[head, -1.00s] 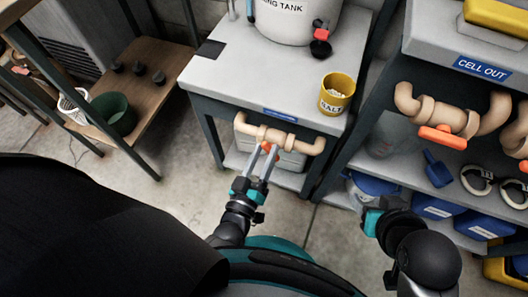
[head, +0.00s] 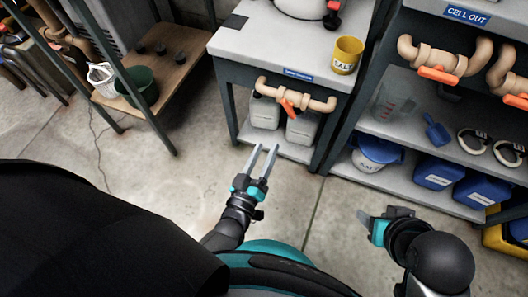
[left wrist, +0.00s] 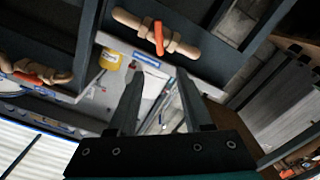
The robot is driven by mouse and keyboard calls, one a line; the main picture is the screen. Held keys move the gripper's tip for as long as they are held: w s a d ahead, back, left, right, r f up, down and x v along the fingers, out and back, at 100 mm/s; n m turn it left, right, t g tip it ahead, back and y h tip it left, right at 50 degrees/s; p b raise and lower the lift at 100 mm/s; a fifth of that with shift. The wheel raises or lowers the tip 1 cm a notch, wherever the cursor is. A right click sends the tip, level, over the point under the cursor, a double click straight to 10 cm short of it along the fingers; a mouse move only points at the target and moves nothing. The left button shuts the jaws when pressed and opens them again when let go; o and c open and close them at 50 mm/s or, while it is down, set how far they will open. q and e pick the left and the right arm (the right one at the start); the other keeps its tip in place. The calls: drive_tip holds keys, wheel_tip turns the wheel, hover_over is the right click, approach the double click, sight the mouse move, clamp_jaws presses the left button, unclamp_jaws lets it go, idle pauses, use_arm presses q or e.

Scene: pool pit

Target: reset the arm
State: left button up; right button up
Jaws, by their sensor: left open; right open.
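My left gripper (head: 262,163) is open and empty in the head view, over the floor in front of the workbench. It is below and apart from the tan pipe (head: 297,95) with an orange valve handle (head: 288,108) on the bench front. In the left wrist view, my left fingers (left wrist: 157,92) stand apart with nothing between them, and the orange handle (left wrist: 158,38) shows beyond them. My right gripper (head: 374,215) is open at the lower right of the head view, above bare floor, and holds nothing visible.
The bench (head: 285,48) carries a yellow salt cup (head: 347,55) and a tank; pale jugs (head: 301,127) stand on its lower shelf. At right, a rack holds more tan pipes (head: 441,59), a blue scoop and blue containers (head: 438,173). Floor between is clear.

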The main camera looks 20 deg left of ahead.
drive_tip(key=shift+s, duration=0.25)
drive_tip(key=shift+w+a, duration=0.15)
drive_tip(key=shift+a, duration=0.05)
idle(0.3)
